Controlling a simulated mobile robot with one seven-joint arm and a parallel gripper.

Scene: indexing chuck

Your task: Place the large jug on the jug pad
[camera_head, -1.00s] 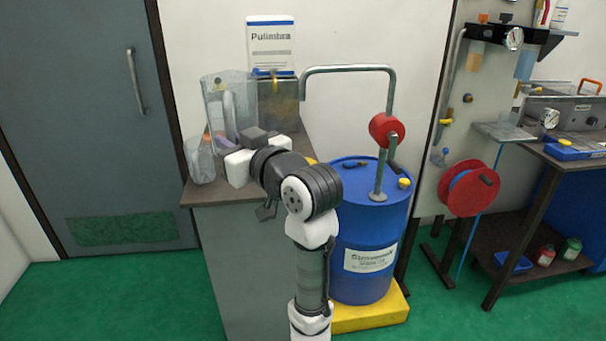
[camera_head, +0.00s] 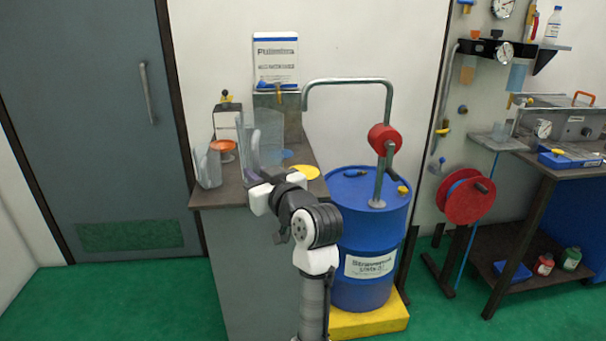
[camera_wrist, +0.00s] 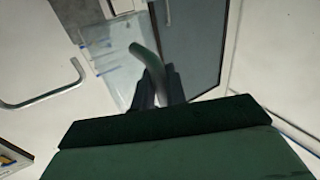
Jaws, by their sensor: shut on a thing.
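The large jug (camera_head: 267,137), clear and tall, is at the middle of the counter, partly behind my wrist. My gripper (camera_head: 262,180) is at its lower part. In the wrist view the fingers (camera_wrist: 158,88) are shut on its grey curved handle (camera_wrist: 144,57), with the see-through jug body (camera_wrist: 112,62) beyond. My arm hides the jug's base, so I cannot tell whether it touches the counter. Flat discs lie on the counter: a yellow one (camera_head: 305,172) right of the jug and a blue one (camera_head: 287,154) behind it. I cannot tell which is the jug pad.
A smaller clear jug (camera_head: 208,169) stands at the counter's left edge. An orange round piece (camera_head: 223,146) and a small board (camera_head: 227,122) are behind it. A blue drum (camera_head: 365,225) with a bent pipe (camera_head: 345,83) stands close on the right of the counter (camera_head: 222,192).

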